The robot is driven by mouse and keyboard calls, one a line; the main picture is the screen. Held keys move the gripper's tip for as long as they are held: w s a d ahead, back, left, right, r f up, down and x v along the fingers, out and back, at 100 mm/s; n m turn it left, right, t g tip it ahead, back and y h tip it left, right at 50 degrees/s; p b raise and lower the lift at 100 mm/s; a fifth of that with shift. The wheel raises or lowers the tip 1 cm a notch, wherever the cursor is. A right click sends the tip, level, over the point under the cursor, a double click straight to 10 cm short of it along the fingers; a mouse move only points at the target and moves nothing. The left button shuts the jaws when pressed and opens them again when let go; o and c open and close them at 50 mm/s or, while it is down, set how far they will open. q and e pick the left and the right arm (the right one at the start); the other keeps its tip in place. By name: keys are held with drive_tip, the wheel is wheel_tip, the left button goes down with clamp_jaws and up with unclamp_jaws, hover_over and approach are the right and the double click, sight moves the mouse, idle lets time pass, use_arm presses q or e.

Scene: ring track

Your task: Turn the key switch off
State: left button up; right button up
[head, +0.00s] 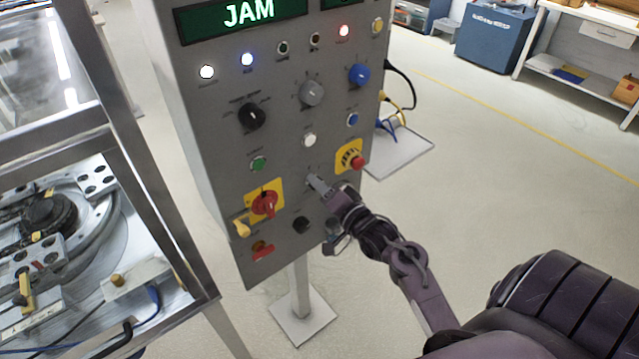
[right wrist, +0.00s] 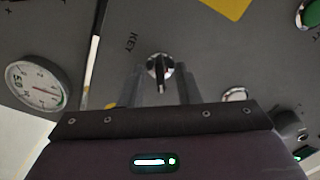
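The grey control panel (head: 225,110) stands upright on a post in the head view. In the right wrist view the key switch (right wrist: 158,66), a round metal lock with a dark key in it, sits beside the lettering "KEY". My right gripper (right wrist: 161,86) is open, with one finger on each side of the key and a gap to each. In the head view my right gripper (head: 318,184) reaches the lower middle of the panel and hides the key switch. My left gripper is not in view.
Near the right gripper are a red emergency stop (head: 357,162) on a yellow plate, a white button (head: 309,140), a red rotary switch (head: 264,203) and a black knob (head: 301,224). A round gauge (right wrist: 38,86) shows in the wrist view. A framed machine stands left.

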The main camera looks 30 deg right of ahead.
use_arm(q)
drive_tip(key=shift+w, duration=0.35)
use_arm(e)
clamp_jaws()
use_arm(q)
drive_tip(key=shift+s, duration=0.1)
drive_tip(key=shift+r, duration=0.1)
use_arm(e)
drive_tip(key=shift+n, duration=0.3)
use_arm(q)
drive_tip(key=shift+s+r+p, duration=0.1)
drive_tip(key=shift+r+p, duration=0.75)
drive_tip(key=shift+p, duration=0.05)
use_arm(e)
drive_tip(key=n, duration=1.1)
drive_tip(key=shift+n, duration=0.3)
unclamp_jaws()
